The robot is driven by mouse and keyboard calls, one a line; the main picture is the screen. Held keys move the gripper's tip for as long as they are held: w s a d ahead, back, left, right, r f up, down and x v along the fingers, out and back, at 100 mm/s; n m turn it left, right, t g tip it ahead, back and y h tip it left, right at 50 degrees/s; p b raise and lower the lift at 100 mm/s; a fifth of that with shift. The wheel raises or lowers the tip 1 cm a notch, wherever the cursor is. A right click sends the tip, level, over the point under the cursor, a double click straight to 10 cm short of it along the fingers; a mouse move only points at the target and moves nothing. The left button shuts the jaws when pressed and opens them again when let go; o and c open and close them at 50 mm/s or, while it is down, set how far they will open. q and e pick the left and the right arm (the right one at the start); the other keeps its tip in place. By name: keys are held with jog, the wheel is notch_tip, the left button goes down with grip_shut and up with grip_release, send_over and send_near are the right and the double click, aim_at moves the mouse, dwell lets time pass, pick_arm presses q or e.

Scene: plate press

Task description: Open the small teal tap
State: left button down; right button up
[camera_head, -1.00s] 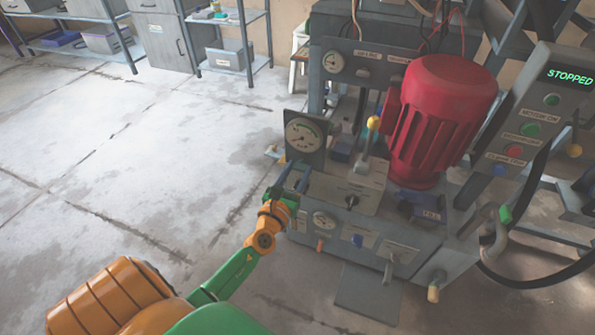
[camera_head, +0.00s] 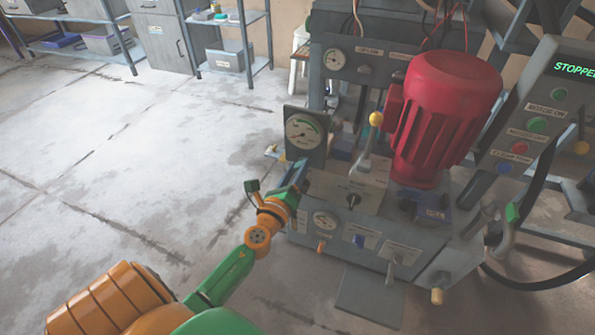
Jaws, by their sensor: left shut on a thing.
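My left gripper (camera_head: 297,178) reaches in from the lower left to the left side of the press's power unit (camera_head: 345,190), just below the round gauge (camera_head: 303,131). Its blue-grey fingers are close together, shut at the spot where they meet the unit. The small teal tap is hidden by the fingers and wrist, so I cannot see its handle or how far it is turned. A small dark bracket-like part stands out on the left of my wrist. My right gripper is not in view.
A red motor (camera_head: 443,115) stands on the unit, beside a yellow-knobbed lever (camera_head: 373,125). The control panel (camera_head: 540,115) on the right reads "STOPPED". The floor at left is clear.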

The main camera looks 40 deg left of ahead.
pick_arm(q)
jog(key=n, duration=0.4)
jog(key=shift+n+b, duration=0.3)
jog(key=shift+b, duration=0.05)
jog(key=n, duration=0.3)
jog(key=shift+n, duration=1.2)
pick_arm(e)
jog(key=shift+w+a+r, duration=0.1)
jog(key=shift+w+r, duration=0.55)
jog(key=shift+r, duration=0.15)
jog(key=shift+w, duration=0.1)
pick_arm(q)
jog(key=shift+c, duration=1.8)
grip_release()
